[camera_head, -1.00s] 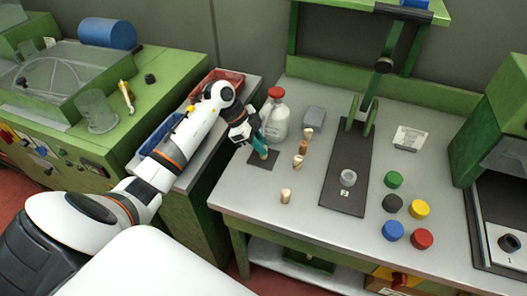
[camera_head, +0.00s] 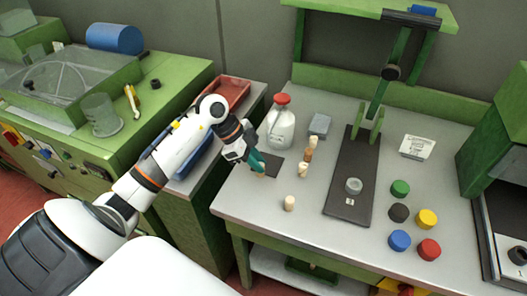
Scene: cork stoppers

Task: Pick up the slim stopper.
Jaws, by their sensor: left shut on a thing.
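My left gripper (camera_head: 260,165) has teal fingers and points down at the near left side of a small dark mat (camera_head: 275,161) on the grey bench. It is shut on a small tan stopper (camera_head: 262,173) at its fingertips, mostly hidden by the fingers. I cannot tell whether the stopper touches the bench. Other cork stoppers stand to the right: a pale one (camera_head: 289,203) in front, and a short row of a pale (camera_head: 303,171), a brown (camera_head: 308,156) and another pale one (camera_head: 313,142). My right gripper is not in view.
A white bottle with a red cap (camera_head: 281,124) stands just behind the mat, with a grey block (camera_head: 319,124) beside it. A green lever press on a dark base (camera_head: 349,205) stands to the right. Coloured caps (camera_head: 399,240) lie further right. The front left bench is clear.

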